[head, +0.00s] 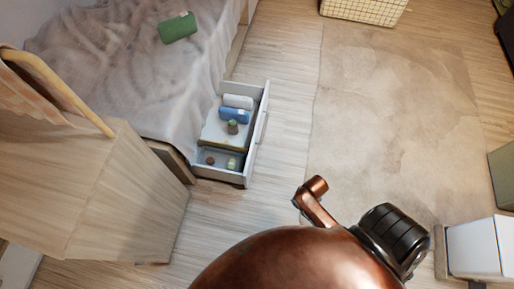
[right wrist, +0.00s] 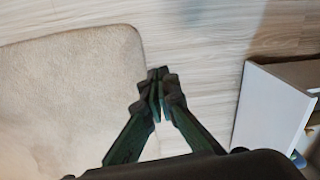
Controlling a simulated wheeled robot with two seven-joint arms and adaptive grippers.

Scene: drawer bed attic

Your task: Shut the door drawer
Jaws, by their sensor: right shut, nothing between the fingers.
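The white drawer (head: 258,132) under the bed is pulled out over the wooden floor. My left gripper is not in view.
The bed (head: 110,60) has a grey cover and a green roll (head: 178,28). A wooden cabinet (head: 110,195) stands at left. A beige rug (head: 390,110) lies right of the drawer, with bare floor between. A wire basket (head: 365,10) and a white box (head: 475,248) stand farther out.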

